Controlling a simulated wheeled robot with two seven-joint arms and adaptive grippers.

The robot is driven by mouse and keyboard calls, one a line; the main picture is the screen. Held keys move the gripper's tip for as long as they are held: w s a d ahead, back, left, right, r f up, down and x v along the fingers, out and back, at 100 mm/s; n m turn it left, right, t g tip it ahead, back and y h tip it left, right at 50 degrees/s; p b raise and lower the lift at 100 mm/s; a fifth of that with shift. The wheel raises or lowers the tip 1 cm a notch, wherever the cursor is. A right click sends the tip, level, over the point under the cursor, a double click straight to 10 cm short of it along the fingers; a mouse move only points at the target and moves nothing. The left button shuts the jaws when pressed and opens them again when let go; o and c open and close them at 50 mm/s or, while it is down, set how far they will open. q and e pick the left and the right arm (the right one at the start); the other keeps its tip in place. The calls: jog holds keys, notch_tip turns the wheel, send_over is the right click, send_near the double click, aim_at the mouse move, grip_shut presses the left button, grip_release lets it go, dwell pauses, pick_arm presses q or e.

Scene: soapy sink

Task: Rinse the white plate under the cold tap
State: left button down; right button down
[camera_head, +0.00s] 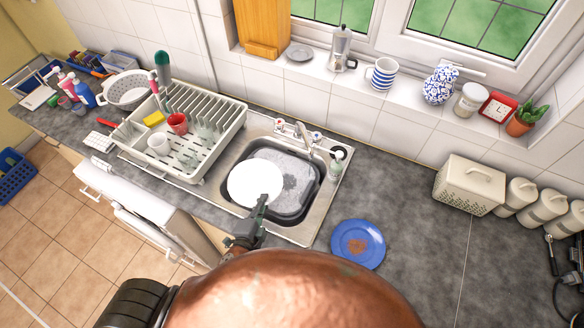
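The white plate (255,182) is at the left side of the sink basin (228,203), over soapy water. My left gripper (263,201) comes up from below in the picture and its fingers are closed at the plate's near edge. The lower rim is partly hidden behind the fingers. The metal tap (303,131) stands at the back of the sink, above and right of the plate. No water stream can be made out at this size. My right gripper is out of view.
A dish rack (226,137) with cups stands left of the sink. A soap bottle (337,160) stands at the sink's right corner. A blue plate (357,244) with brown residue lies on the counter to the right. The counter beyond it is clear up to the cream bin (468,186).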

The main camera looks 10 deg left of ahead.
pick_arm(q)
jog(key=shift+d, duration=0.15)
jog(key=shift+w+d, duration=0.1)
jog(key=shift+d, duration=0.3)
jog(key=shift+a, duration=0.15)
jog(key=shift+a+p, duration=0.3)
jog(key=shift+a, duration=0.2)
jog(key=s+d+b, duration=0.1)
jog(key=s+b, duration=0.2)
jog(key=s, duration=0.5)
jog(key=shift+d, duration=0.15)
dwell(0.4)
jog(key=shift+s+r, duration=0.1)
jog(key=shift+s, duration=0.05)
dwell(1.0)
